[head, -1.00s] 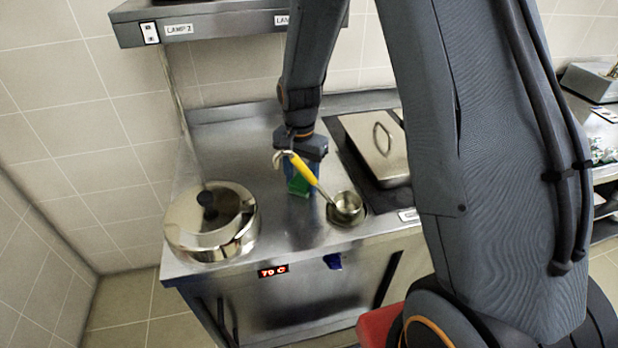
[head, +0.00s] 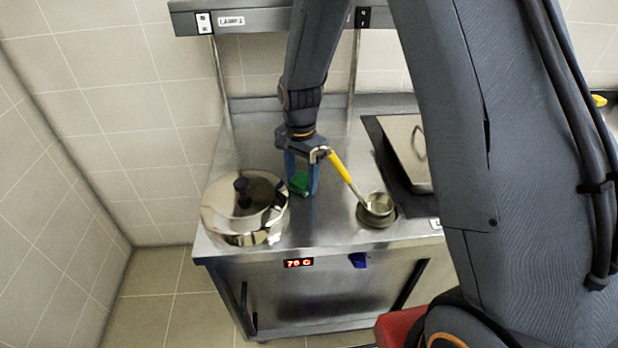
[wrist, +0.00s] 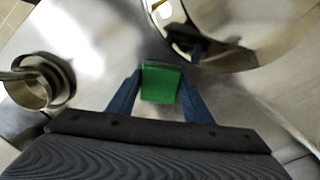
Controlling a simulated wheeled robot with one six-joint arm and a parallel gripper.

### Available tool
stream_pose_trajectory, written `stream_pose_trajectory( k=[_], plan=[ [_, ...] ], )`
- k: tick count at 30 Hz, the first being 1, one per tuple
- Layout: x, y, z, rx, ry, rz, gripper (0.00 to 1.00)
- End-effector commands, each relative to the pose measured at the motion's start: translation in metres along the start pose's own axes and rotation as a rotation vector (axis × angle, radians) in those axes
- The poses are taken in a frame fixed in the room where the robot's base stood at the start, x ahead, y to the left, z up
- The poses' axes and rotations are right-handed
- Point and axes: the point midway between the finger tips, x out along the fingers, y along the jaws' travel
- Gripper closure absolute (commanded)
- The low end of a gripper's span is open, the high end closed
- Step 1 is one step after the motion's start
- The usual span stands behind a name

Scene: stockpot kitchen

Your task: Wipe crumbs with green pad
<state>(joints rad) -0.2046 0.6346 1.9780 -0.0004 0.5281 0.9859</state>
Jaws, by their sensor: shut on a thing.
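My gripper (head: 301,188) is shut on the green pad (head: 298,182), low over the steel counter (head: 335,228) between the pot and the ladle. In the wrist view the green pad (wrist: 161,83) sits between the two blue fingers of my gripper (wrist: 160,88). I cannot tell whether the pad touches the counter. No crumbs can be made out on the counter in either view.
A lidded steel pot (head: 243,210) stands close left of my gripper. A covered pan (head: 408,150) is further right. A lamp shelf (head: 265,18) hangs above.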

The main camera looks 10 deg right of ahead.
Motion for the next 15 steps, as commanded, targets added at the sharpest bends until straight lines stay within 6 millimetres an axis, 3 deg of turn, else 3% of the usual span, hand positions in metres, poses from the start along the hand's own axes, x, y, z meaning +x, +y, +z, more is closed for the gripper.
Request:
stream_pose_trajectory(
  k=[2, 5, 15],
  plan=[
    [-0.005, 0.0, 0.001, 0.002, -0.001, 0.001, 0.75],
    [-0.029, 0.0, 0.0, 0.003, 0.002, -0.003, 0.75],
    [-0.057, 0.001, -0.001, 0.005, 0.0, 0.0, 0.75]
  ],
)
